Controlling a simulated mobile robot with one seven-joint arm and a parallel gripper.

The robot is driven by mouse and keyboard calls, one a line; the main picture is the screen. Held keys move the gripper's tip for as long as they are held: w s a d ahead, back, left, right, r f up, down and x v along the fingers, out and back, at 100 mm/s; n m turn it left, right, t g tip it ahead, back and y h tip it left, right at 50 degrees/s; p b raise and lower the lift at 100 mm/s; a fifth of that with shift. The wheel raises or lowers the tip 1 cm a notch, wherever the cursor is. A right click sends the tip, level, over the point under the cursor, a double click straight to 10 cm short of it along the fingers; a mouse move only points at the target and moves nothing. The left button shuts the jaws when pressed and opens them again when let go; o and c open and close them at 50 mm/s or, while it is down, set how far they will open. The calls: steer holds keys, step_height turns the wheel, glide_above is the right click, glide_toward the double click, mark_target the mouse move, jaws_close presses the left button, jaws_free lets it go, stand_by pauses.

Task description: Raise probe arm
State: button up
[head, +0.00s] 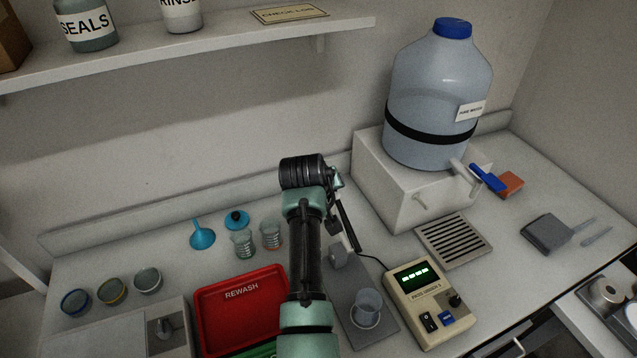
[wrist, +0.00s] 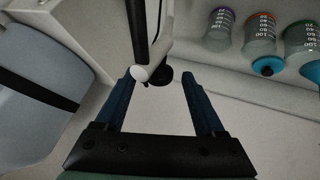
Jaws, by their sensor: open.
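The probe arm (head: 347,220) is a thin dark rod above the grey stand plate (head: 384,322), partly hidden behind my arm in the head view. In the wrist view, the probe arm (wrist: 138,32) comes down from the top to a pale rounded joint with a dark knob (wrist: 159,78). My gripper (wrist: 157,77) is open, its two blue fingers on either side of the joint and knob; I cannot tell whether they touch. In the head view my gripper (head: 337,180) is mostly hidden. A clear beaker (head: 367,303) stands on the plate.
The meter (head: 428,300) with a lit green display is right of the plate. A red REWASH tray (head: 243,335) is to the left. Two small beakers (head: 243,243) stand behind it. A large water jug (head: 432,100) sits on a white block (head: 385,190) at the back right.

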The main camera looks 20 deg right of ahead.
steer(key=b+v, duration=0.1)
steer(key=v, duration=0.9)
steer(key=shift+s+a+r, duration=0.15)
steer(key=shift+s+r, duration=0.05)
steer(key=shift+r, duration=0.05)
